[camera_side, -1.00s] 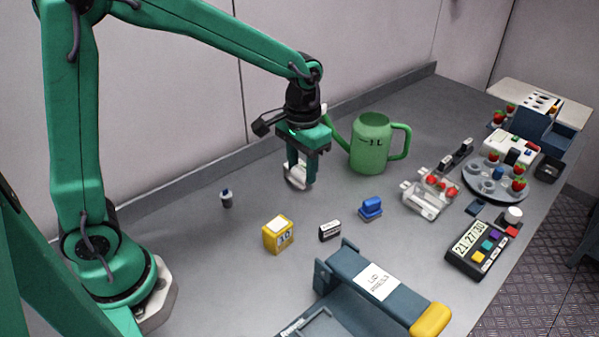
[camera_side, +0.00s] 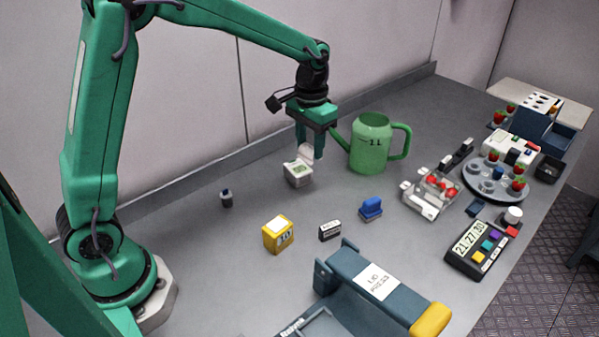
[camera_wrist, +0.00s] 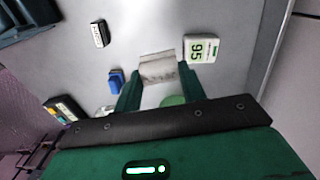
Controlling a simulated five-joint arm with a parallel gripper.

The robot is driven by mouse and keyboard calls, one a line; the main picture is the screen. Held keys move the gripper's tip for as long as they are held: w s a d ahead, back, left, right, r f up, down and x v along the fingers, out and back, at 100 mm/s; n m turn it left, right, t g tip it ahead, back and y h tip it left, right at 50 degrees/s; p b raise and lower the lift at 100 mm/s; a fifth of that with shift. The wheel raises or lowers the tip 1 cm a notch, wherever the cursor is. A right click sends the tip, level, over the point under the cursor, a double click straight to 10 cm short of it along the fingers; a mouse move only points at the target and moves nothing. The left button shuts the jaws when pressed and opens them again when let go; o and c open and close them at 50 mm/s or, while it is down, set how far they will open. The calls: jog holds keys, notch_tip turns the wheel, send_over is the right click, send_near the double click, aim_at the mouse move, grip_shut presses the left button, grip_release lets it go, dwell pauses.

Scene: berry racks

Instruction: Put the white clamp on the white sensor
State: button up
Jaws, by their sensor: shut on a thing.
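The white clamp (camera_side: 306,152) is between the two green fingers of my gripper (camera_side: 310,148). In the wrist view the clamp (camera_wrist: 158,68) shows as a pale, whitish-grey piece gripped between the fingertips (camera_wrist: 158,82). The white sensor (camera_side: 297,176) is a small white box with a green display, on the table just in front of and below the clamp. In the wrist view the sensor (camera_wrist: 201,57) lies right beside the clamp, with "95" on its display. I cannot tell whether clamp and sensor touch. The clamp's lower part is partly hidden.
A green watering can (camera_side: 369,150) stands close to the right of my gripper. A yellow box (camera_side: 278,235), a small black-and-white box (camera_side: 330,231) and a blue stamp-like block (camera_side: 370,208) lie nearer. A small dark bottle (camera_side: 226,198) stands left.

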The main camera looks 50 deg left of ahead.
jog(key=w+a+f, duration=0.1)
jog(key=a, duration=0.1)
jog(key=w+a+f, duration=0.1)
jog(key=a+f, duration=0.1)
jog(key=a, duration=0.1)
jog(key=w+a+f, duration=0.1)
jog(key=a+f, duration=0.1)
jog(key=a, duration=0.1)
jog(key=shift+w+a+f, duration=0.1)
jog(key=shift+w+f, duration=0.1)
jog(key=shift+w, duration=0.1)
jog(key=shift+f, duration=2)
jog(key=shift+f, duration=0.15)
jog(key=o, duration=0.9)
notch_tip(320, 180, up, 12)
jog(key=shift+r, duration=0.2)
